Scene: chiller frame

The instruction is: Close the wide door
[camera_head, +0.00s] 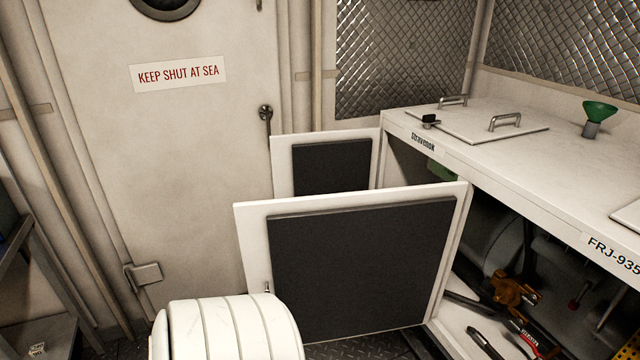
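The wide door (360,268) of the white chiller cabinet (470,158) stands open in the middle of the view, swung out to the left of the cabinet front. Its dark padded inner face and white rim show. Its right edge is at the cabinet front, and a small metal piece shows at its lower left edge. A narrower door (332,167) with a dark panel also stands open behind it, partly hidden by the wide door. Neither of my grippers is in view.
Tools, including an orange one (515,291), lie inside the open cabinet. A green funnel (600,111) stands on the cabinet top near a handled lid (480,122). A wall door marked "KEEP SHUT AT SEA" (180,200) is behind at left. A shelf (38,335) stands at lower left.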

